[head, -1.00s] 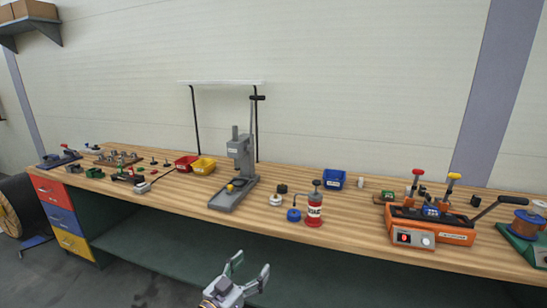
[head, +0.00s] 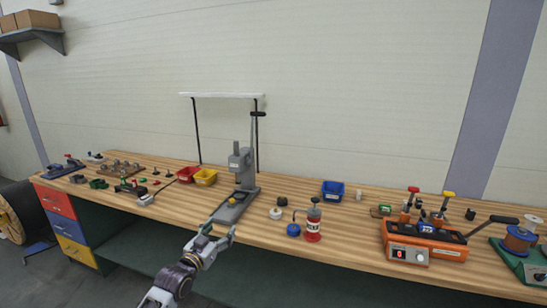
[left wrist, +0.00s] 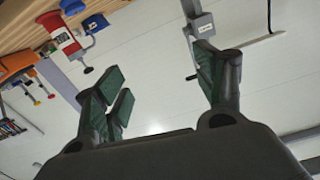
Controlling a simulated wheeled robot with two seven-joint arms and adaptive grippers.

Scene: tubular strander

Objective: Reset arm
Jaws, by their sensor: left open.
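My left gripper (head: 217,233) is in the lower middle of the head view, at the front edge of the workbench (head: 275,237), just in front of the grey arbor press (head: 240,170). Its fingers are spread and nothing is between them. In the left wrist view, its open fingers (left wrist: 160,90) frame mostly bare wall, with the grey press (left wrist: 200,25) near the right finger. My right gripper is in neither view.
A drawer cabinet (head: 68,225) stands at the left end.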

